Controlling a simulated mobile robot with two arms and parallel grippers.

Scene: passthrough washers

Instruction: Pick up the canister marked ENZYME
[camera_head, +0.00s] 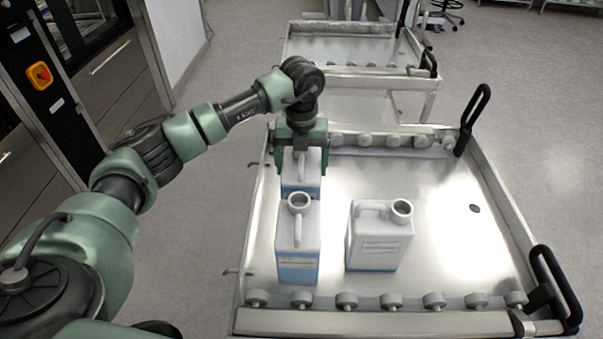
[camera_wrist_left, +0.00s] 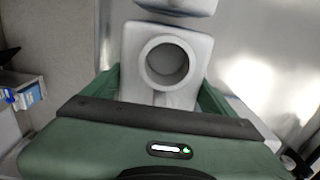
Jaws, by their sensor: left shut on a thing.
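Three white jug-like canisters stand on the steel trolley (camera_head: 440,235). My left gripper (camera_head: 300,168) reaches down from above and is shut on the back canister (camera_head: 302,181), one finger on each side. That canister is white with a blue lower band, and its round neck (camera_wrist_left: 167,62) shows between the fingers in the left wrist view. The front left canister (camera_head: 297,240), white with a blue lower part, stands just in front and partly hides it. The right canister (camera_head: 378,243) is white with a small label. No marking is readable. My right gripper is out of view.
Rollers (camera_head: 433,300) line the trolley's front and back edges. Black handles (camera_head: 473,118) rise at its right corners. The trolley's right half is clear. A second trolley (camera_head: 350,50) stands behind, and a dark machine front (camera_head: 75,90) is at left.

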